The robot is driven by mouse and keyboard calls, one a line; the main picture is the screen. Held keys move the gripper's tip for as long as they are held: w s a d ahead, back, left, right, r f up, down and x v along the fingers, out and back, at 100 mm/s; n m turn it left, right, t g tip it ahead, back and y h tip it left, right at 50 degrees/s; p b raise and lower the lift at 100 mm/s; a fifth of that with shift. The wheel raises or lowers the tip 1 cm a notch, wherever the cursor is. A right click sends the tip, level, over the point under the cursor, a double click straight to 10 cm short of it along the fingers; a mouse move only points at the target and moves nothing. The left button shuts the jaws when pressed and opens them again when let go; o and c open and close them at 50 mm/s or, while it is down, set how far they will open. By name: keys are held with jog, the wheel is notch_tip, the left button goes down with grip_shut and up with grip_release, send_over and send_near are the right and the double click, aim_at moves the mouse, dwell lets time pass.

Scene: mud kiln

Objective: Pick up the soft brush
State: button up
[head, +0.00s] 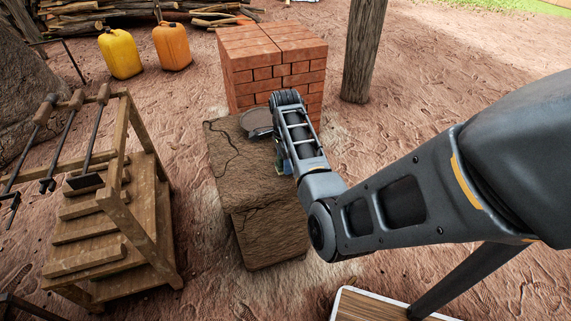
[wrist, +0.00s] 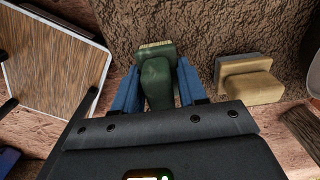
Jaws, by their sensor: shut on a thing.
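In the wrist view, a dark green brush (wrist: 157,78) with a pale bristle-like strip on its far edge sits between the blue fingers of my gripper (wrist: 158,88). The fingers are shut on its sides. It is over or on the rough brown mud block; I cannot tell if it touches. A tan block-like tool (wrist: 250,85) with a raised grip lies to the right of the gripper, apart from it. In the head view, my gripper (head: 284,160) is at the right side of the mud block (head: 238,165), mostly hidden behind my arm.
A round grey dish (head: 256,120) lies on the block's far end, before a brick stack (head: 270,62). A wooden rack (head: 118,215) with long-handled tools stands left. A wooden post (head: 362,50) stands behind right. A white-rimmed wooden top (head: 375,306) is at the front.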

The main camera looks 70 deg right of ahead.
jog(key=r, duration=0.3)
jog(key=shift+s+r, duration=0.15)
jog(key=shift+s, duration=0.1)
jog(key=s+r+p, duration=0.1)
jog(key=s+r, duration=0.2)
jog(key=s, duration=0.2)
jog(key=s+d+r, duration=0.1)
jog(key=s+r, duration=0.2)
jog(key=s, duration=0.3)
jog(key=shift+r+p, duration=0.15)
jog(key=shift+p, duration=0.2)
